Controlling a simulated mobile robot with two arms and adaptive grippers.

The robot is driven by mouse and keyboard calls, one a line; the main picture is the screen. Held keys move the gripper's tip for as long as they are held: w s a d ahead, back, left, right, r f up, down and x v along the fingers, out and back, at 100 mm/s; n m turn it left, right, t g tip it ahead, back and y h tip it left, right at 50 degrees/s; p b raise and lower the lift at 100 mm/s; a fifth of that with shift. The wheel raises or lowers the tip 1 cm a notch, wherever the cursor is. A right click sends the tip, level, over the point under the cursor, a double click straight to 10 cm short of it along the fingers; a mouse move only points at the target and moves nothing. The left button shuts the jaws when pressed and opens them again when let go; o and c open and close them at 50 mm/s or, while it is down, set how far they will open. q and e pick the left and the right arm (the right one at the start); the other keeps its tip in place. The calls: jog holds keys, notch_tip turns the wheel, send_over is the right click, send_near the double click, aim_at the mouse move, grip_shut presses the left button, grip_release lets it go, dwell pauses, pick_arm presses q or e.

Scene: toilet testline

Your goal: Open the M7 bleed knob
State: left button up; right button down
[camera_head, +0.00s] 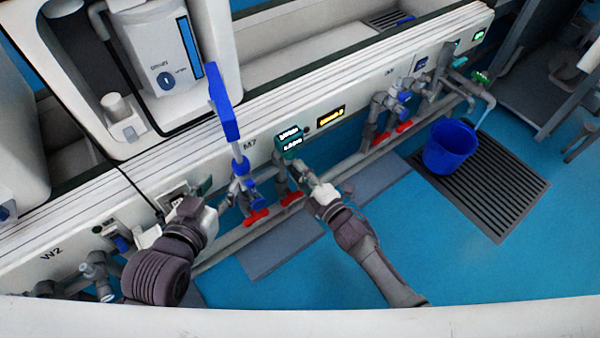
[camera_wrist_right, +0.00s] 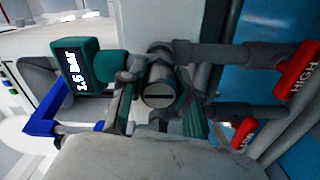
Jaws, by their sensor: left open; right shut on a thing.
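The M7 station is marked by an M7 label (camera_head: 249,146) on the white panel. Below it, a teal pressure gauge (camera_head: 290,143) sits on grey pipework; in the right wrist view the gauge (camera_wrist_right: 82,70) reads about 1.5 Bar. A round grey slotted knob (camera_wrist_right: 158,96), which appears to be the bleed knob, sits on the valve beside it. My right gripper (camera_wrist_right: 157,117) is shut around this knob; in the head view the gripper (camera_head: 310,182) partly hides it. My left gripper (camera_head: 182,203) is open in front of the panel, left of M7, apart from the knob.
Red valve handles (camera_head: 292,198) sit low on the pipes, close to my right gripper. A tall blue part (camera_head: 225,105) rises left of the gauge. A blue bucket (camera_head: 449,147) stands on a dark floor grate (camera_head: 500,190) at right. The blue floor at lower right is clear.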

pick_arm(q)
jog(key=shift+w+r, duration=0.2)
jog(key=shift+r, duration=0.1)
pick_arm(e)
jog(key=c, duration=0.8)
grip_release()
pick_arm(q)
jog(key=shift+s+f, duration=0.2)
jog(key=shift+f, duration=0.05)
jog(key=shift+r, duration=0.1)
